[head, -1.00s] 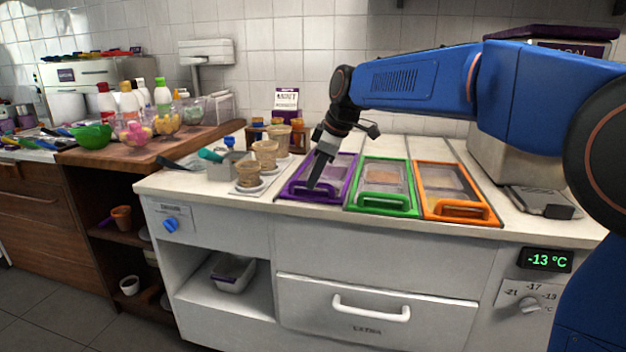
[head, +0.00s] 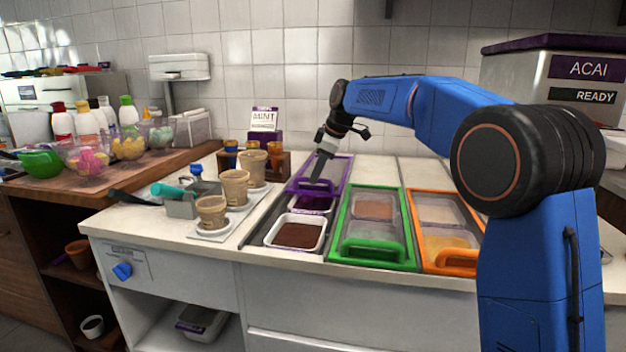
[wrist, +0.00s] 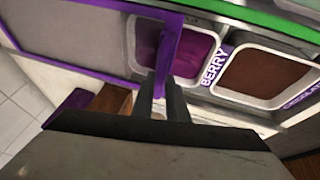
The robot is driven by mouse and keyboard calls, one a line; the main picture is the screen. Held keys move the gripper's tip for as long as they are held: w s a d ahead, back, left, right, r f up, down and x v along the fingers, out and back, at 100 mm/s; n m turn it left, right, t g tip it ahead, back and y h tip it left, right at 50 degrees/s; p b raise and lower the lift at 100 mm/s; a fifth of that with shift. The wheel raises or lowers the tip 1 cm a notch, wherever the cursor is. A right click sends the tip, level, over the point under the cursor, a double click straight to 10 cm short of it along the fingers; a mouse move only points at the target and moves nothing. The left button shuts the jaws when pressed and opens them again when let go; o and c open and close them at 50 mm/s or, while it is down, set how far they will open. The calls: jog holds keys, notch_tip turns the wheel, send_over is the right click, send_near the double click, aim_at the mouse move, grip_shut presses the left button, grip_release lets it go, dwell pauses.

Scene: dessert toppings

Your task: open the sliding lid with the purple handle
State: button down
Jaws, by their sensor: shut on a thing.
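The sliding lid with the purple frame (head: 334,170) is slid back toward the wall. Its front half of the opening is uncovered and shows a tub of dark brown filling (head: 297,235), with a purple-filled tub (head: 313,204) behind it. My gripper (head: 318,181) is at the lid's front edge, shut on the purple handle (head: 303,187). In the wrist view the two fingers (wrist: 171,103) pinch the purple handle bar (wrist: 170,55). The purple tub beside it is labelled BERRY, and the brown tub (wrist: 262,77) lies beyond it.
The green-framed lid (head: 375,255) and orange-framed lid (head: 447,260) are closed to the right. Filled cups (head: 212,212) stand on a tray just left of the opening. A small sign (head: 264,120) and a wooden rack stand behind.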

jog(key=w, duration=0.3)
jog(key=w+d, duration=0.1)
jog(key=w, duration=0.4)
jog(key=shift+w+d, duration=0.4)
jog(key=c, duration=1.7)
grip_release()
jog(key=shift+c, duration=0.2)
jog(key=v, duration=1.7)
jog(key=shift+r, duration=0.2)
jog(key=shift+d, duration=0.15)
